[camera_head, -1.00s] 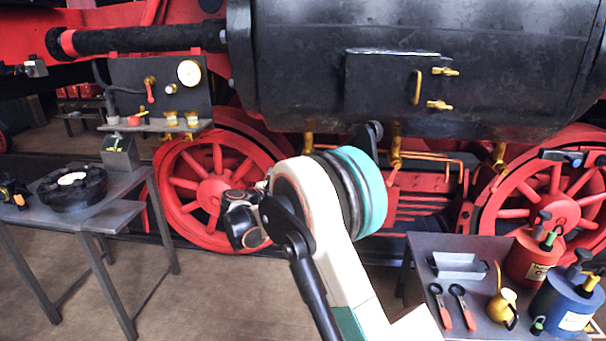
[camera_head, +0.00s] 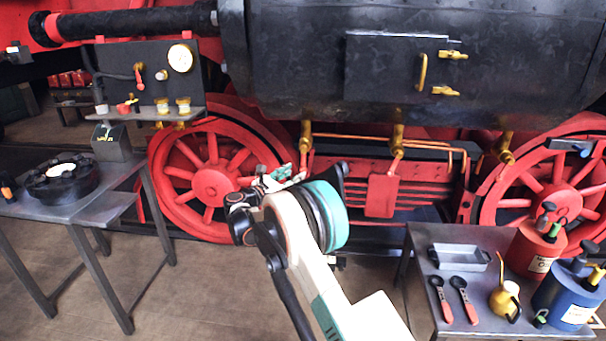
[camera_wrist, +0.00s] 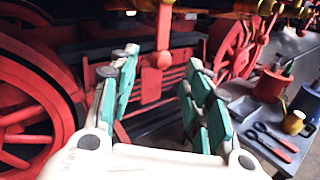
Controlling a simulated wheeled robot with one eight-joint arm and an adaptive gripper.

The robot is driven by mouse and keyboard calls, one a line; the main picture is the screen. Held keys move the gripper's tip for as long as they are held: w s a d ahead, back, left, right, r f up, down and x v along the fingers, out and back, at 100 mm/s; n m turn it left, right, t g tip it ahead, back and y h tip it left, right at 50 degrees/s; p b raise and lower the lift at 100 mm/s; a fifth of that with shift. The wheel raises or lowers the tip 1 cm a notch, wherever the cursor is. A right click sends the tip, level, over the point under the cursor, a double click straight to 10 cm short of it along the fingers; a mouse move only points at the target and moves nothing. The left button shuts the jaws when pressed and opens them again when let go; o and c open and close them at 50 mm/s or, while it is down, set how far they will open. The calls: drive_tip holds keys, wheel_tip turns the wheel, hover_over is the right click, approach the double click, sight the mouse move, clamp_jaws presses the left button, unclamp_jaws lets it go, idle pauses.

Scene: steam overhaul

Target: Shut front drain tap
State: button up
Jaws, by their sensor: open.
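Several brass drain taps hang under the black cylinder in the head view: a left one (camera_head: 306,135), a middle one (camera_head: 397,140) and a right one (camera_head: 503,148). I cannot tell for certain which is the front one. My gripper (camera_head: 284,174) is low, just below and left of the left tap, partly hidden by my arm. In the wrist view my gripper (camera_wrist: 160,76) is open and empty, its green-sided fingers spread. A red lever (camera_wrist: 163,38) with a rounded lower end hangs ahead, between the fingertips in the picture. I see no contact with it.
Red spoked wheels stand left (camera_head: 210,185) and right (camera_head: 560,195) behind the taps. A side table (camera_head: 425,262) at right holds a metal tray (camera_head: 460,257), spanners, a brass oil can and red and blue cans. Another table (camera_head: 120,205) stands at left. Floor between them is clear.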

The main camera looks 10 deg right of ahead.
sight(303, 170)
drive_tip(key=b+x, duration=0.1)
drive_tip(key=x, duration=0.5)
clamp_jaws()
